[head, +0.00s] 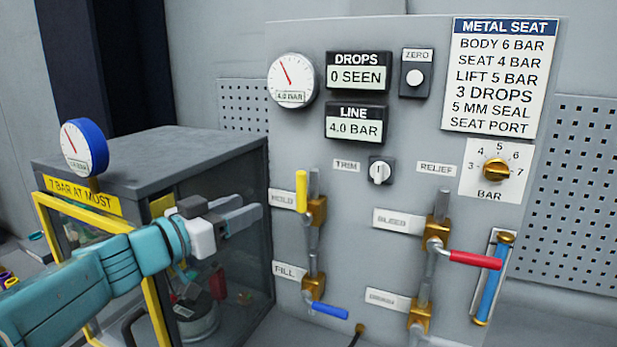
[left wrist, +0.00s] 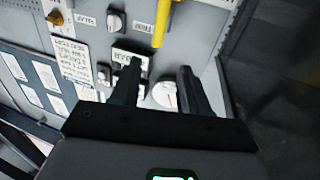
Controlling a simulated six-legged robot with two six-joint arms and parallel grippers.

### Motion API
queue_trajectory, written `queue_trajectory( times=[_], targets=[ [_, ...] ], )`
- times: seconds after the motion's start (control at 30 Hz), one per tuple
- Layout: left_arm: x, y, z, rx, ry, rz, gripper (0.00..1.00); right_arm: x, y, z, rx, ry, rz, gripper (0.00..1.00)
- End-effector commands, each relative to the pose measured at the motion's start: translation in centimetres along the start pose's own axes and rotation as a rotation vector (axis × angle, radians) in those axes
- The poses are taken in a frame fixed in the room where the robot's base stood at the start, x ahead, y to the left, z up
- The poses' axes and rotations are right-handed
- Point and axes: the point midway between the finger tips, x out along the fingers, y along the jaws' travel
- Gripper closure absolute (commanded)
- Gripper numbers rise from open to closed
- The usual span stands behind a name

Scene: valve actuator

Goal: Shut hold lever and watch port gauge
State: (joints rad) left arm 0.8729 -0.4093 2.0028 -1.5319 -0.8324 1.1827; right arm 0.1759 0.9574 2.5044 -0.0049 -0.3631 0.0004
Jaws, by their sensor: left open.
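The yellow hold lever (head: 301,191) points upright on its brass valve beside the HOLD label (head: 283,199). In the left wrist view the yellow lever (left wrist: 161,22) shows beyond the fingertips. My left gripper (head: 256,213) is open and empty, to the left of the lever and apart from it. In the left wrist view its two dark fingers (left wrist: 160,68) stand apart. A round white gauge (head: 292,80) at the panel's upper left reads 4.0 BAR; it also shows between the fingers in the wrist view (left wrist: 163,94). My right gripper is not in view.
A blue-rimmed gauge (head: 84,147) stands on a grey cabinet (head: 160,150) marked 7 BAR AT MOST. Blue fill lever (head: 328,310) and red bleed lever (head: 475,260) stick out from the panel. Displays (head: 354,127) read 0 SEEN and 4.0 BAR.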

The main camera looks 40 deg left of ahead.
Motion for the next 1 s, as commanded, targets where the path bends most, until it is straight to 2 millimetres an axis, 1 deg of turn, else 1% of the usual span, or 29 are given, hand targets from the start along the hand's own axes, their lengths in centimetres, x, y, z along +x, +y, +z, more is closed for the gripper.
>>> queue_trajectory(
  times=[0.07, 0.17, 0.27, 0.5, 0.7, 0.83, 1.0],
  targets=[
    [0.0, 0.0, -0.3, 0.005, 0.002, -0.002, 0.55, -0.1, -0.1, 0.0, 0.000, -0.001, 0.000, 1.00],
    [1.0, 0.1, -0.4, 0.004, 0.003, 0.001, 0.55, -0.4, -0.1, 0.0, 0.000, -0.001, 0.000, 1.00],
    [2.9, 0.2, -0.3, 0.003, 0.002, 0.003, 0.55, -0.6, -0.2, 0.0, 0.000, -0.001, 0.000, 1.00],
    [8.6, 0.3, -0.2, 0.003, 0.001, 0.003, 0.55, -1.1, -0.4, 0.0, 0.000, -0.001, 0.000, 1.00],
    [12.8, 0.4, -0.2, 0.004, 0.000, 0.001, 0.55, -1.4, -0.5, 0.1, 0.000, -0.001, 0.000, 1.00],
    [14.6, 0.3, -0.3, 0.004, 0.001, -0.001, 0.55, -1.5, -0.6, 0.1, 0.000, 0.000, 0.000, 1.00],
    [15.6, 0.3, -0.2, 0.005, 0.002, -0.002, 0.55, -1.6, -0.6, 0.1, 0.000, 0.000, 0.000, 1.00]
  ],
)
